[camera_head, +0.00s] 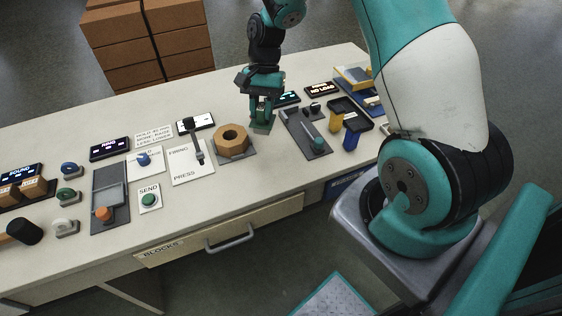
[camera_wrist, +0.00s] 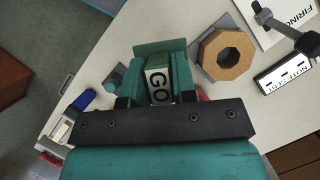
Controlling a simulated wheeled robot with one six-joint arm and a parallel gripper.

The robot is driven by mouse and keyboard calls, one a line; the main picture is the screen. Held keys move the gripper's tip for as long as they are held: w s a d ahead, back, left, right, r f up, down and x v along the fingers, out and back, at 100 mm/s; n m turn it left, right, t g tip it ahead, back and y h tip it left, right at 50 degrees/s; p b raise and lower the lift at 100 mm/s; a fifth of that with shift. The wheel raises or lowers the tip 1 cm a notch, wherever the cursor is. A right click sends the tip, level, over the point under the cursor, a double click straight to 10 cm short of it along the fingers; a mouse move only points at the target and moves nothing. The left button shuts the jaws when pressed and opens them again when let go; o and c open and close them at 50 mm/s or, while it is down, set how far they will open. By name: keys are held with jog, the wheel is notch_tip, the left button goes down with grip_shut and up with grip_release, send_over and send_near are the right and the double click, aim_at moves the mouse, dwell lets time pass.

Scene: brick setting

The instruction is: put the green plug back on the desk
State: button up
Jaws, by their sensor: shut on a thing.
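My gripper (camera_head: 262,108) is over the back part of the desk (camera_head: 335,65), just right of the wooden octagonal nut. It points down and is shut on the green plug (camera_head: 263,126). The plug's lower end shows below the fingers, close to the desk top; I cannot tell whether it touches. In the wrist view the green plug (camera_wrist: 153,48) sticks out beyond my gripper (camera_wrist: 157,85), and a white "GO" label shows between the fingers. The rest of the plug is hidden by the fingers.
The wooden octagonal nut (camera_head: 233,138) on a dark plate is close on the left. A grey slide panel (camera_head: 306,132) is close on the right, with a black tray (camera_head: 350,112) beyond it. Free desk top lies in front, between nut and panel.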

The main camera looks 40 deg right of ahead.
jog(key=d+r+m+t+b, duration=0.4)
jog(key=d+r+m+b, duration=0.15)
jog(key=m, duration=0.55)
jog(key=shift+y, duration=0.4)
jog(key=f, duration=1.2)
jog(key=a+f, duration=0.1)
jog(key=f, duration=0.5)
jog(key=shift+w+f, duration=0.1)
jog(key=shift+f, duration=0.3)
jog(key=shift+f, duration=0.15)
jog(key=o, duration=0.9)
